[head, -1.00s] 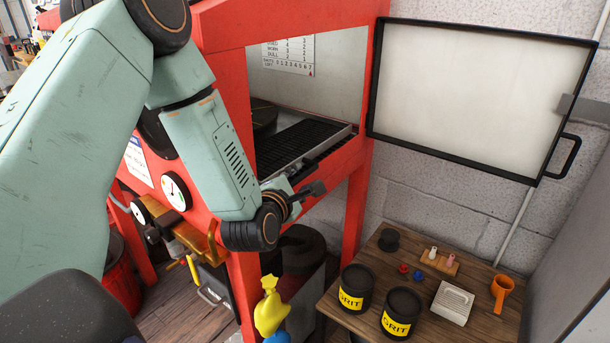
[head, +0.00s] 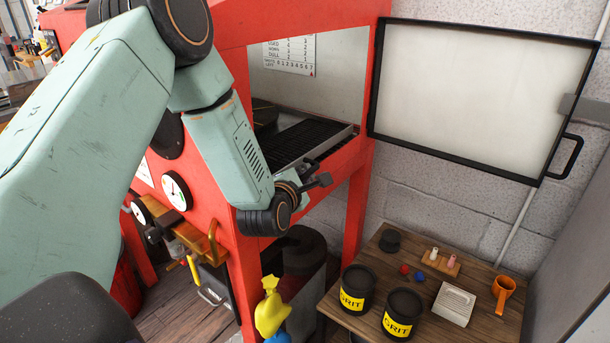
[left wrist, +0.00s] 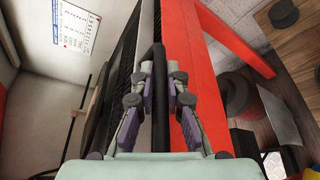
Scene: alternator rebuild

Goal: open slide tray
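The slide tray (head: 303,143) is a dark slatted grate with a pale metal edge, inside the red cabinet's open side. It looks level with the opening. A black bar handle (left wrist: 158,100) runs lengthwise in the left wrist view, along the tray's outer side. My left gripper (head: 321,181) is just outside the opening, at the tray's near edge. In the left wrist view, its fingers (left wrist: 160,72) are apart on either side of the bar, with the bar between them. I cannot tell whether they touch it. My right gripper is not in view.
The red cabinet (head: 358,215) frames the opening. Its black-framed door (head: 480,95) stands swung open to the right. Space before the opening is clear.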

